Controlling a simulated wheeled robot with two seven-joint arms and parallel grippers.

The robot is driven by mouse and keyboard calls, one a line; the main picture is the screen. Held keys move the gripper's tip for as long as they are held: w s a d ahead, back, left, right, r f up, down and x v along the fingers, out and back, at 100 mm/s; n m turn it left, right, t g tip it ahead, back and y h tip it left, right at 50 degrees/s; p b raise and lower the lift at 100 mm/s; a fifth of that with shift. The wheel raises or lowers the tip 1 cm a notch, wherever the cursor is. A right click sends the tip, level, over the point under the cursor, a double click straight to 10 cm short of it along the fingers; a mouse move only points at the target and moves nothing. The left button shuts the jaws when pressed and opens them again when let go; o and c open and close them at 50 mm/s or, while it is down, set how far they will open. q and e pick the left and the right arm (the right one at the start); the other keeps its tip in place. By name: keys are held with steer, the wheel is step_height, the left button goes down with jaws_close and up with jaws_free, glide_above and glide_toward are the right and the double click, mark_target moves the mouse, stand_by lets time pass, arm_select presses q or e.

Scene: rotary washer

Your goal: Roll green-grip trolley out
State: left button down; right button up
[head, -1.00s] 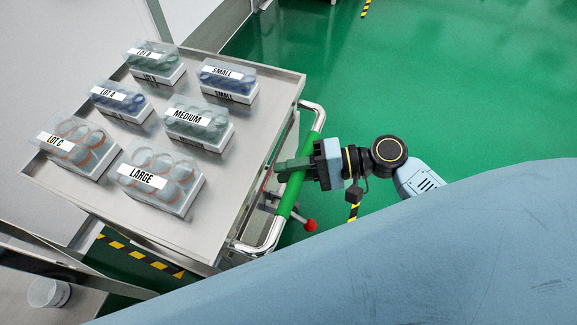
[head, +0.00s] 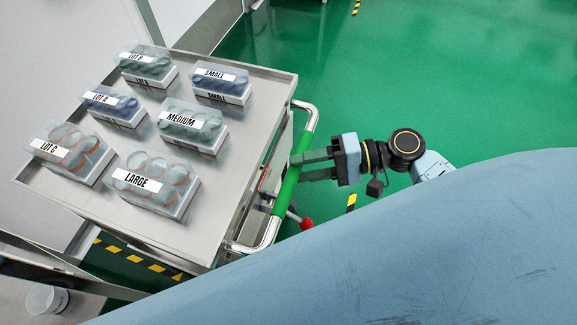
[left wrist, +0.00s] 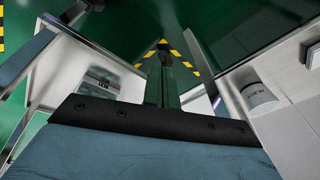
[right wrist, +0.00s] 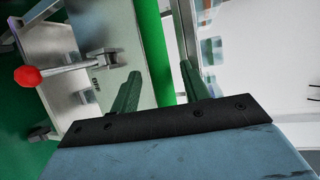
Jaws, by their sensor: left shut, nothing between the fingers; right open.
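The trolley (head: 232,92) is a steel cart at the left of the head view, with a green grip (head: 285,190) on its bent metal handle. My right gripper (head: 299,166) is open at the grip's upper part, its fingers pointing left towards the trolley. In the right wrist view the green grip (right wrist: 154,50) runs between the two spread fingers (right wrist: 163,80); whether it lies inside the jaws or just beyond the tips is hard to tell. My left gripper (left wrist: 163,50) is shut and empty in the left wrist view, away from the trolley and outside the head view.
Several labelled boxes, including LARGE (head: 160,185) and MEDIUM (head: 190,125), stand on the trolley top. A red-knobbed lever (head: 306,223) sits below the handle. Yellow-black tape (head: 135,258) marks the floor. A white cup (left wrist: 258,97) stands on a shelf. Green floor is clear at upper right.

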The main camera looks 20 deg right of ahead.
arm_select(q)
steer(key=s+f, duration=0.1)
steer(key=a+f+p, duration=0.1)
steer(key=shift+s+a+f, duration=0.2)
steer(key=shift+s+f, duration=0.1)
steer(key=shift+s, duration=0.05)
arm_select(e)
steer(key=v, duration=0.9)
steer(key=shift+a, duration=0.1)
